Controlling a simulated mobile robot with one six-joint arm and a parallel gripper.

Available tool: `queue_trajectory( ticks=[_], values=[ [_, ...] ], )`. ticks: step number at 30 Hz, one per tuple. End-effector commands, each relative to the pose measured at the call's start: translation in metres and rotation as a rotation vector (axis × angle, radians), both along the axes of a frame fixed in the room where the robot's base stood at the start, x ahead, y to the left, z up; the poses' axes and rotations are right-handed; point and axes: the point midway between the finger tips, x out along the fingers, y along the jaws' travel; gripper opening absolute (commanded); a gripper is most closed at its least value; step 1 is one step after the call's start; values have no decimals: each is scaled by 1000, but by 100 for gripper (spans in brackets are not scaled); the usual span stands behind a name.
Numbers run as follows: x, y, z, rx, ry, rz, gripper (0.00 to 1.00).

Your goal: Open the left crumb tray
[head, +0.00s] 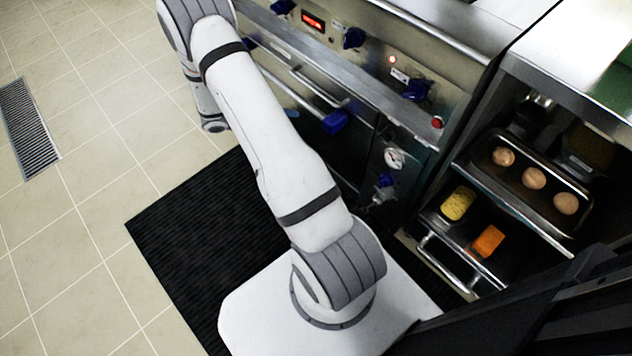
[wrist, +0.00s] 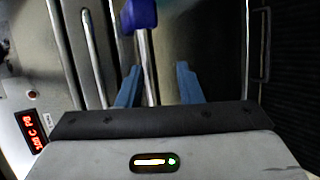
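Below the knob panel, the steel range front has a narrow strip with a thin bar handle (head: 320,88). It looks like a crumb tray handle; I cannot tell for certain that it is the left one. In the wrist view this thin handle (wrist: 95,58) lies left of my gripper, outside the fingers. My gripper (wrist: 159,68) is open, with its two blue fingers apart. The thicker oven bar handle (wrist: 147,62) shows between them, and I cannot tell whether it is within their reach. In the head view my arm hides the gripper.
A blue end piece (head: 335,122) sits on the oven handle. Blue knobs (head: 354,38) and a red display (head: 313,21) are above the strip. At right a shelf unit holds a tray (head: 484,179) of round brown items. A black mat (head: 190,230) covers floor in front.

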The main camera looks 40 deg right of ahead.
Motion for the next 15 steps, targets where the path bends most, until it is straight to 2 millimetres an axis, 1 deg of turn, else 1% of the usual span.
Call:
queue_trajectory(
  ticks=[1,2,3,5,6,8,9,11,12,15],
  values=[
    [1,-6,-51,-38,12,22,33],
    [3,-9,-71,-60,10,37,33],
    [5,-13,-98,-88,8,60,33],
    [6,-18,-139,-128,2,95,33],
    [6,-21,-166,-151,-3,121,33],
    [5,-25,-207,-183,-14,160,33],
    [4,-27,-232,-200,-24,187,33],
    [0,-28,-267,-221,-37,224,33],
    [-3,-29,-288,-231,-46,247,33],
    [-9,-30,-329,-249,-69,296,33]
  ],
)
